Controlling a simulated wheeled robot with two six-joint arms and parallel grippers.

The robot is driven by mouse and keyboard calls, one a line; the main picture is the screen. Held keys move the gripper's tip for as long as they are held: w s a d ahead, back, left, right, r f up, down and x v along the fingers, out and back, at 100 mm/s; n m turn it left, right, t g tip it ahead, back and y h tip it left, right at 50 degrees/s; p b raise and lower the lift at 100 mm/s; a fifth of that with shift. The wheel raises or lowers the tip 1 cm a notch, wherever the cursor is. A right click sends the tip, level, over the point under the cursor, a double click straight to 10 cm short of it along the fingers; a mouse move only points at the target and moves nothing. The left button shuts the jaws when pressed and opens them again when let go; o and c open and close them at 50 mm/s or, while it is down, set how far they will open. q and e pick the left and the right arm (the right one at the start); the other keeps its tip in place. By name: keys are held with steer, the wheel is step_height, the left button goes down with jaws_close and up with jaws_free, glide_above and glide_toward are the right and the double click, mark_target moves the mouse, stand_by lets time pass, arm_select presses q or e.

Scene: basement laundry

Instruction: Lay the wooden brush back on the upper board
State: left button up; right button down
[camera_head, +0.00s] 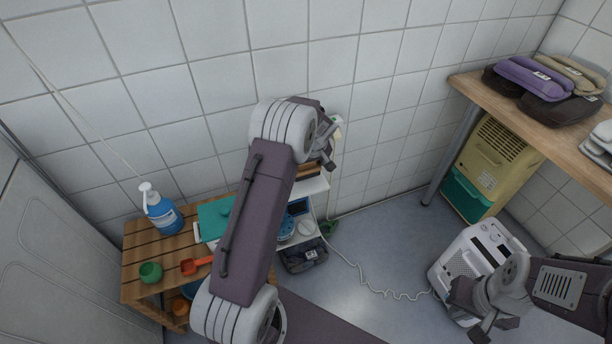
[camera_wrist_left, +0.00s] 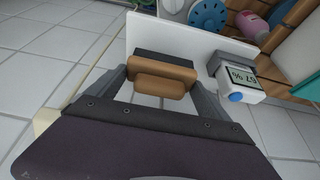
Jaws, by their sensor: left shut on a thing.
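The wooden brush (camera_wrist_left: 162,78), a brown block with a dark part behind it, is between the fingers of my left gripper (camera_wrist_left: 160,92) in the left wrist view. The fingers are shut on it. A white board (camera_wrist_left: 205,42) is right by the brush; I cannot tell whether they touch. In the head view my left gripper (camera_head: 326,146) is near the tiled wall, above the white shelf unit (camera_head: 314,186), which my arm partly covers. My right gripper (camera_head: 484,312) is low at the right, in front of a white appliance; its jaw opening is unclear.
A white device with a display (camera_wrist_left: 240,82) is close to my left gripper's right finger. A slatted wooden table (camera_head: 146,240) holds a blue spray bottle (camera_head: 163,215), a green cup (camera_head: 150,272) and an orange scoop (camera_head: 194,265). A white appliance (camera_head: 470,258) stands on the floor.

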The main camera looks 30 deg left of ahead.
mark_target(308, 170)
arm_select(q)
step_height(308, 170, down, 4)
steer(key=shift+f+b, duration=0.1)
steer(key=shift+b, duration=1.1)
steer(key=shift+c, duration=0.7)
steer(key=o, duration=1.1)
steer(key=shift+c, duration=0.2)
steer(key=p+v, duration=0.4)
steer(key=v, duration=0.8)
steer(key=s+d+m+h, duration=0.1)
steer(key=s+d+m, duration=0.3)
steer(key=s, duration=0.7)
steer(key=s+d+m+g+h, duration=0.1)
steer(key=s+d+m, duration=0.4)
steer(key=s, duration=0.7)
steer(key=shift+s+d+f+m+g+h, duration=0.3)
steer(key=shift+d+h, duration=0.5)
steer(key=shift+d, duration=0.35)
